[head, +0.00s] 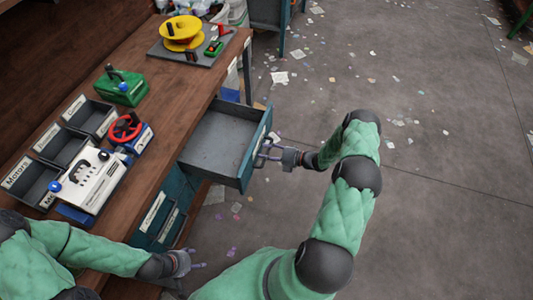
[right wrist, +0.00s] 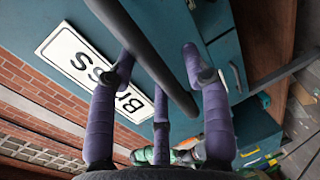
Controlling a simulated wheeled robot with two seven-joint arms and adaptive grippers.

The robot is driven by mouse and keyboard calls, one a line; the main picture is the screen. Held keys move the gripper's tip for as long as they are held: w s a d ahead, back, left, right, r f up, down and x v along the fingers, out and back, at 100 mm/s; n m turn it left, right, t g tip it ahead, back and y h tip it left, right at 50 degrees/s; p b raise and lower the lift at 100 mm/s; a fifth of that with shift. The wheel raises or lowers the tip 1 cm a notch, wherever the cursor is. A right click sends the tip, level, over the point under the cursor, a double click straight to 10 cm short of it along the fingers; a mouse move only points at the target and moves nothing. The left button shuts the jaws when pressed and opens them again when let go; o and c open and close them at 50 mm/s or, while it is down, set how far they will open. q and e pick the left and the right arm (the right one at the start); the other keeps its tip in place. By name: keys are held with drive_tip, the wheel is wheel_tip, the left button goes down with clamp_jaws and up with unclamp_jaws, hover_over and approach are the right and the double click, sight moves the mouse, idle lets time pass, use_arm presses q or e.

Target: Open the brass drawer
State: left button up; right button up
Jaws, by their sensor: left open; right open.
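A blue-grey drawer (head: 215,138) stands pulled far out from the workbench and looks empty inside. Its front carries a white label (right wrist: 72,58); parts of the lettering, "B" and "ss", show around my finger. A dark bar handle (right wrist: 150,55) crosses the right wrist view in front of the drawer face. My right gripper (head: 270,153) is at the handle, with its purple fingers (right wrist: 158,62) open on both sides of the bar. I cannot tell whether they touch it. My left gripper (head: 190,262) is open and empty beside the bench's near edge, below the drawer.
Closed labelled drawers (head: 152,212) sit below the open one. The bench top (head: 165,110) holds a white device (head: 88,180), a red-wheel valve (head: 127,128), a green box (head: 122,87), a yellow spool (head: 182,32) and open bins. Paper scraps litter the floor; the right side is free.

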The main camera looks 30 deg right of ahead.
drive_tip(key=v, duration=1.1)
drive_tip(key=shift+s+d, duration=0.2)
drive_tip(key=shift+s, duration=0.15)
